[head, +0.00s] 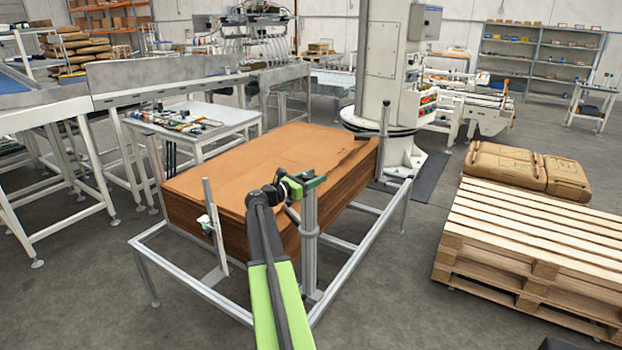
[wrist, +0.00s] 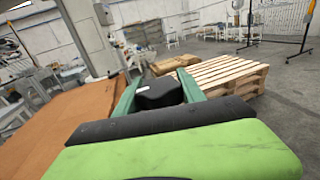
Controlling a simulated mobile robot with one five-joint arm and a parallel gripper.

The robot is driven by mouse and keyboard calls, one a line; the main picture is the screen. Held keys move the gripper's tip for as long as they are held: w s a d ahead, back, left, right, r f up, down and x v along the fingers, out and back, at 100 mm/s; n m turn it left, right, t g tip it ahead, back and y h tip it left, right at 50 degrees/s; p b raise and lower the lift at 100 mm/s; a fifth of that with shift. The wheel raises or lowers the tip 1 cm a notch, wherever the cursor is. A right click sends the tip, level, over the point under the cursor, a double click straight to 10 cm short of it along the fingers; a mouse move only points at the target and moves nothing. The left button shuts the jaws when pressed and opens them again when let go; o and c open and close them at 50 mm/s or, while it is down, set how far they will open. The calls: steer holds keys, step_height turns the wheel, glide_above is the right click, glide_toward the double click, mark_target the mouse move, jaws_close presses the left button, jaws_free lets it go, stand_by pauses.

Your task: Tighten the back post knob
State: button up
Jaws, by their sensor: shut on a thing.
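My gripper (head: 305,187) is at the top of an upright grey metal post (head: 309,232) at the near right side of the stack frame (head: 372,245). In the wrist view, the green fingers of my gripper (wrist: 160,88) are on either side of a black knob (wrist: 160,96) and shut on it. The knob is hidden behind my gripper in the head view. I cannot tell how tight it is. A stack of brown cardboard sheets (head: 255,160) lies in the frame, left of the post.
A shorter post with a small clamp (head: 209,226) stands at the near left. Another post (head: 384,130) stands at the far right corner. Wooden pallets (head: 530,235) are at right, with brown sacks (head: 527,168) behind. A small table (head: 190,122) with parts stands beyond the stack.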

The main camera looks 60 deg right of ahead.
steer(key=shift+s+m+g+y, duration=0.1)
steer(key=shift+m+g+y, duration=0.2)
steer(key=shift+m+g, duration=0.3)
steer(key=shift+s+g, duration=0.1)
steer(key=shift+g, duration=0.2)
steer(key=o, duration=1.4)
steer(key=shift+c, duration=0.2)
steer(key=shift+a, duration=0.1)
steer(key=v, duration=1.7)
steer(key=shift+a, duration=0.15)
steer(key=shift+r, duration=0.1)
